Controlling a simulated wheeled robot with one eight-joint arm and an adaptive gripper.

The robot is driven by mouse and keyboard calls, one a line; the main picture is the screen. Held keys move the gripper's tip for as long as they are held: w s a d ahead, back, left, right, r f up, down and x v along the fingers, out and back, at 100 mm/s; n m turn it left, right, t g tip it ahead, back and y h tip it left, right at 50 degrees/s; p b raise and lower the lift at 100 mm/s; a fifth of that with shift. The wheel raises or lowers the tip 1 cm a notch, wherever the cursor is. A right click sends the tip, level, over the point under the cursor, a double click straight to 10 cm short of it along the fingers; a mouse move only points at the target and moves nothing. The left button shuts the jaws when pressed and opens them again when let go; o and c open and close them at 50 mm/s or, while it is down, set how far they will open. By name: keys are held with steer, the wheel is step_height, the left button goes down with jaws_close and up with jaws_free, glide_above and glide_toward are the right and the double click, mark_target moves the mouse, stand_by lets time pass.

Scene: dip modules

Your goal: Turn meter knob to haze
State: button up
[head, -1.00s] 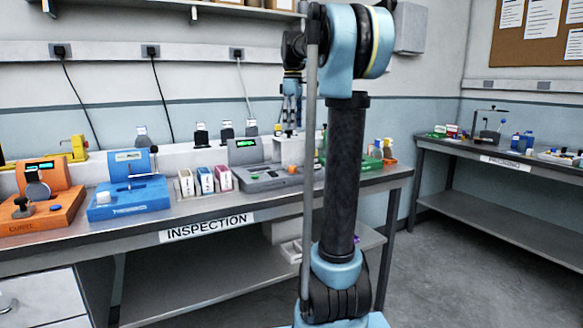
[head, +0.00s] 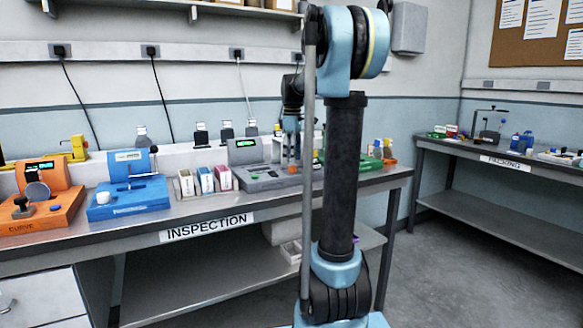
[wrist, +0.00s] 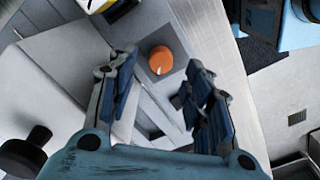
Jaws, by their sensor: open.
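The grey meter (head: 262,172) stands on the inspection bench with a lit green display (head: 246,143). Its orange knob (wrist: 161,59) is round, with a pale mark on its lower edge, and sits on a dark square plate in the wrist view. My gripper (wrist: 160,85) is open and empty, pointing down over the meter. The knob lies between and just beyond the two fingertips in the wrist view, apparently not touched. In the head view my gripper (head: 291,157) hangs over the right part of the meter and the knob is mostly hidden there.
A blue device (head: 128,200) and an orange device (head: 36,212) stand to the left on the bench. Small boxes (head: 205,180) stand just left of the meter. A black knob-like part (wrist: 25,152) shows at lower left in the wrist view.

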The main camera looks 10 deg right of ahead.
mark_target(292, 169)
steer(key=shift+f, duration=2)
steer(key=c, duration=1.1)
